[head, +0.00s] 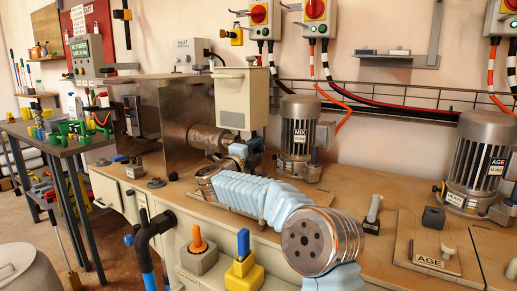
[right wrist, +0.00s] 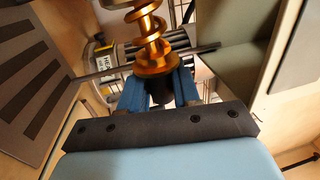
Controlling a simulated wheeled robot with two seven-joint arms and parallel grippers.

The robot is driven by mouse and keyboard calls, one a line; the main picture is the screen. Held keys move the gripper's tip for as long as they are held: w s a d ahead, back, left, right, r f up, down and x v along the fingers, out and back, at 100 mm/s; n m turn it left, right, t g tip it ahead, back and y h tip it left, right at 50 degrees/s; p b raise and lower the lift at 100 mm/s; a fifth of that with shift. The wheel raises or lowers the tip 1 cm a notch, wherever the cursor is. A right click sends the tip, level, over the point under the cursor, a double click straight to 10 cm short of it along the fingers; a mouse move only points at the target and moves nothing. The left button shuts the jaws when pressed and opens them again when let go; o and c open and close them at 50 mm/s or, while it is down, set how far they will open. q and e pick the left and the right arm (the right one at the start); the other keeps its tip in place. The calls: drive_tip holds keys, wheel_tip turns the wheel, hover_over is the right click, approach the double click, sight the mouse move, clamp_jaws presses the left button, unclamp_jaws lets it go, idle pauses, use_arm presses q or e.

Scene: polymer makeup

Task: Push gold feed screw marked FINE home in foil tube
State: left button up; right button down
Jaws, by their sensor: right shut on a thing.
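The gold feed screw (right wrist: 152,38) shows in the right wrist view as a shiny open spiral, its upper end cut off by the frame. My right gripper (right wrist: 158,92) has its blue fingers shut on the screw's dark lower end. In the head view my right gripper (head: 238,156) is small, beside a dull metal cylinder (head: 206,137) on the machine that looks like the foil tube. I cannot make out the screw there, nor how far it sits in the tube. The FINE mark is not legible. My left gripper is not in view.
A steel panel (head: 186,112) stands left of the cylinder, and a cream box (head: 242,97) hangs above it. The MIX motor (head: 300,130) and AGE motor (head: 480,155) stand on the bench to the right. In the wrist view a thin rod (right wrist: 205,50) crosses behind the screw.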

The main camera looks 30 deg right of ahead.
drive_tip(key=shift+w+a, duration=0.35)
drive_tip(key=shift+w, duration=0.35)
drive_tip(key=shift+w+a, duration=0.4)
drive_tip(key=shift+w, duration=0.25)
drive_tip(key=shift+w+a, duration=0.35)
drive_tip(key=shift+w, duration=0.35)
drive_tip(key=c, duration=0.7)
unclamp_jaws()
drive_tip(key=shift+c, duration=0.2)
drive_tip(key=b+v, duration=0.3)
drive_tip(key=v, duration=1)
drive_tip(key=shift+f+b, duration=0.1)
drive_tip(key=shift+b, duration=0.3)
drive_tip(key=shift+s+a, duration=0.2)
drive_tip(key=shift+a, duration=0.2)
